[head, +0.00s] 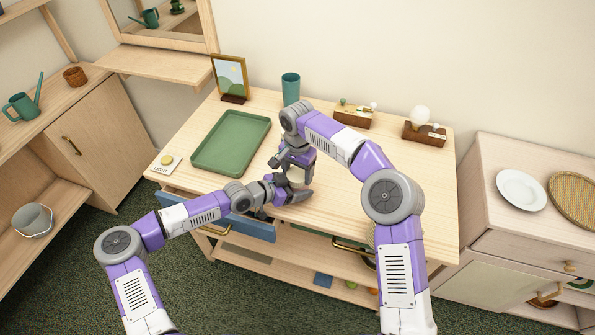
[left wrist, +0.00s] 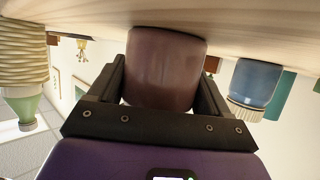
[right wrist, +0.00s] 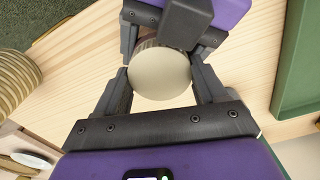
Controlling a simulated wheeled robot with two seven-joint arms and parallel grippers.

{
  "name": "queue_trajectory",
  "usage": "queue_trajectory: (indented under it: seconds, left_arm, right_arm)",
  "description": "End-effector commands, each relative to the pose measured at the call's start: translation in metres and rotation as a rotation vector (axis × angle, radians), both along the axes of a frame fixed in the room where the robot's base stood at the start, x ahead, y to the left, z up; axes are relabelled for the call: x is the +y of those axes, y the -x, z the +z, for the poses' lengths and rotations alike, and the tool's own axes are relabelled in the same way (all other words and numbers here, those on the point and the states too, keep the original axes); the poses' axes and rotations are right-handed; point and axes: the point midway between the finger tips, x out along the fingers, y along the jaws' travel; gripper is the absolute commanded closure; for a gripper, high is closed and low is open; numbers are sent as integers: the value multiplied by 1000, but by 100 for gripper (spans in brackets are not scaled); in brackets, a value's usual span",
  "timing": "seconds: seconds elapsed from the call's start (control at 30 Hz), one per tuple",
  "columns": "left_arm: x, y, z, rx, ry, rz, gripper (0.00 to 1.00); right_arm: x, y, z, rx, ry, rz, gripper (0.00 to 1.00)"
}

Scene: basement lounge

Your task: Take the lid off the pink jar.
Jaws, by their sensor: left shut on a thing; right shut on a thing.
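The pink jar (left wrist: 165,65) shows dusky reddish in the left wrist view, standing on the wooden table (head: 210,180). My left gripper (left wrist: 162,85) is shut on its body from the side. The round cream lid (right wrist: 160,73) with a ribbed edge shows in the right wrist view. My right gripper (right wrist: 160,88) is above it, shut on it with a finger on each side. In the head view my right gripper (head: 292,168) and my left gripper (head: 292,192) meet and mostly hide the jar. I cannot tell whether the lid still touches the jar.
A green tray (head: 228,141) lies left of the grippers. A teal cup (head: 290,88), picture frame (head: 230,78) and wooden boxes (head: 354,115) stand at the back. A blue jar (left wrist: 258,82) and a ribbed beige object (left wrist: 24,50) flank the pink jar in the left wrist view.

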Motion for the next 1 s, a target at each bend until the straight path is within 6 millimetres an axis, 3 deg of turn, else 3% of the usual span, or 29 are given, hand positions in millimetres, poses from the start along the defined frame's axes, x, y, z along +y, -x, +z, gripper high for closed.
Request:
queue_trajectory:
  seconds: [0.13,0.43,0.47,0.6,0.87,1.0]
  left_arm:
    - [0,0,0,0,0,0,100]
    - [0,0,0,0,0,0,100]
    - [0,0,0,0,0,0,100]
    - [0,0,0,0,0,0,100]
    - [0,0,0,0,0,-1,100]
    - [0,0,0,0,0,-1,100]
  right_arm:
    - [0,0,1,-3,-1,111,66]
    - [0,0,1,-2,-1,124,66]
    - [0,0,1,-2,-1,124,25]
    - [0,0,1,-2,-1,123,4]
    - [0,0,2,-2,-1,123,4]
    - [0,-1,12,-4,0,122,4]
